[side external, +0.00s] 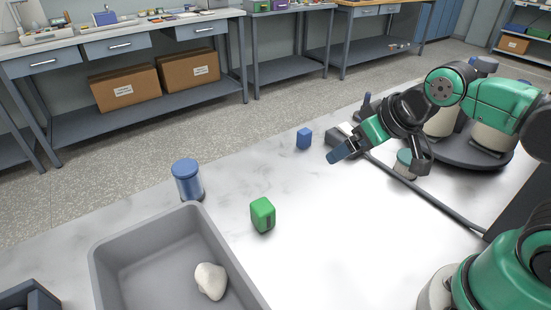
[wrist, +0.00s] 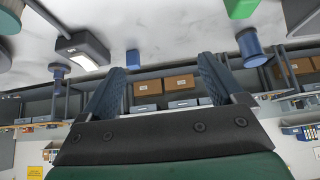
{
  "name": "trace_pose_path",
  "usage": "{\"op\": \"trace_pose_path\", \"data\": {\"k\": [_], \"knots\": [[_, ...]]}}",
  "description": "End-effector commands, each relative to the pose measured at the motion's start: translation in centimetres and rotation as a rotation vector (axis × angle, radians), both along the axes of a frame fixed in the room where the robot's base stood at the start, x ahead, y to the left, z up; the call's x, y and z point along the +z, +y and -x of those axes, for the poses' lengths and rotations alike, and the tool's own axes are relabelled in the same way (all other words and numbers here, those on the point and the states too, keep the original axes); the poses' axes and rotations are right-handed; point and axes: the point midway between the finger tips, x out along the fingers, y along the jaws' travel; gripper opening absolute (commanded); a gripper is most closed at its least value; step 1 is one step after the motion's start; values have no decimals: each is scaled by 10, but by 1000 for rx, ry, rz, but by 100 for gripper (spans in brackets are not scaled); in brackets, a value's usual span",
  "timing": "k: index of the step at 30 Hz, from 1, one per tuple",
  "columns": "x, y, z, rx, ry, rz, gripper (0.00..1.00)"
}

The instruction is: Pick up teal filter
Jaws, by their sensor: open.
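A small round canister with a teal top and a pale body, which looks like the teal filter (side external: 405,162), stands on the white table at the right in the side view. My arm partly covers it. My gripper (side external: 342,151) is in the air to the left of it, with its blue finger pointing down and left, away from the canister. In the wrist view my gripper (wrist: 162,66) shows two blue fingers spread apart with nothing between them. I cannot clearly make out the filter in the wrist view.
A blue block (side external: 304,138), a green block (side external: 263,214) and a blue lidded cylinder (side external: 187,180) stand on the table. A grey tray (side external: 110,240) holds a white rock (side external: 210,281). A dark box with a pale top (side external: 345,132) is near my gripper. The table's middle is clear.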

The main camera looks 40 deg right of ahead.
Motion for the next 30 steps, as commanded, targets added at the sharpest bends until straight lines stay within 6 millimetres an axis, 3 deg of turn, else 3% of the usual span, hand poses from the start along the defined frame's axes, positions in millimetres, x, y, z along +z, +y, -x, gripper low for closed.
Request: {"op": "trace_pose_path", "data": {"k": [12, 14, 22, 26, 30], "knots": [[0, 0, 0, -1, 1, -2, 88], [0, 0, 0, -1, 1, -2, 100], [-1, -1, -1, 9, 10, 14, 100], [-4, -12, -6, 77, 73, 133, 100], [-14, -39, -16, 230, 235, 381, 100]]}}
